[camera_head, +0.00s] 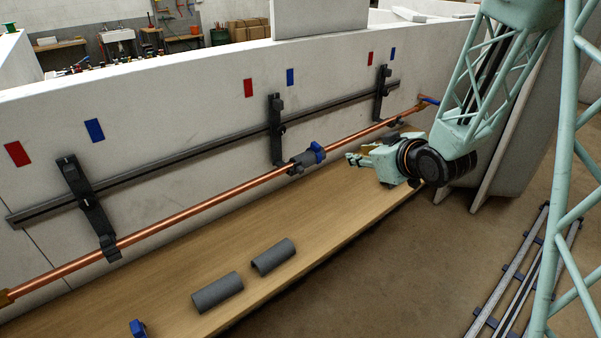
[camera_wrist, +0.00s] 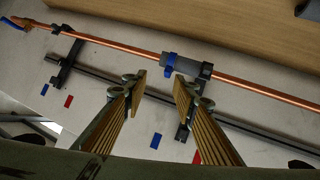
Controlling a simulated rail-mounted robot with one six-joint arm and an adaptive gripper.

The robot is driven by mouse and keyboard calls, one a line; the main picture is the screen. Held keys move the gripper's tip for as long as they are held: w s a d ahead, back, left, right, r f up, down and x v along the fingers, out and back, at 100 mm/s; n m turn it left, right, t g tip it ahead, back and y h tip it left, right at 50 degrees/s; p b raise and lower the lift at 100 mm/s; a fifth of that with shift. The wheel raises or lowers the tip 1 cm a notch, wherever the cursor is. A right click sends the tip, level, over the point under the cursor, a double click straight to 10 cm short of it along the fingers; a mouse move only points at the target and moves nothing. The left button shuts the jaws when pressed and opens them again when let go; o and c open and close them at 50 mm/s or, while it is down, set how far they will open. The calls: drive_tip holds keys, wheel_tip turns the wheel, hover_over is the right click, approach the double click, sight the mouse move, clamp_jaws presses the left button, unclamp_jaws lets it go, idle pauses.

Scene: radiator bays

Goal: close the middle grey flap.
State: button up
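Three dark grey brackets with flap-like parts sit along the wall rail. The middle bracket (camera_head: 275,130) crosses the rail and reaches down to the copper pipe. It also shows in the wrist view (camera_wrist: 182,132), partly hidden behind a finger. I cannot tell how far its flap stands open. Just right of it in the head view, a grey sleeve (camera_head: 303,163) with a blue clip is on the pipe; it also shows in the wrist view (camera_wrist: 183,66). My gripper (camera_head: 362,150) is right of the sleeve, in front of the pipe. Its fingers (camera_wrist: 164,88) are apart and empty.
The left bracket (camera_head: 88,208) and right bracket (camera_head: 382,93) are on the same rail. The copper pipe (camera_head: 200,204) runs along the wall. Two grey half-shells (camera_head: 218,292) (camera_head: 273,256) and a blue clip (camera_head: 138,328) lie on the wooden bench (camera_head: 330,215); its middle is clear.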

drive_tip(key=w+a+f+y, duration=0.2)
drive_tip(key=a+f+y, duration=0.1)
drive_tip(key=a+f, duration=0.25)
drive_tip(key=t+y+b, duration=0.2)
drive_tip(key=y, duration=0.2)
approach(302, 172)
drive_tip(key=shift+s+d+f+n, duration=0.1)
drive_tip(key=shift+s+d+n, duration=0.3)
drive_tip(key=shift+s+d, duration=0.6)
drive_tip(key=shift+w, duration=0.2)
drive_tip(key=shift+b+x, duration=0.4)
drive_tip(key=shift+x, duration=6.35)
drive_tip(key=shift+s+a, duration=0.1)
drive_tip(key=shift+c, duration=0.6)
drive_tip(key=c, duration=0.4)
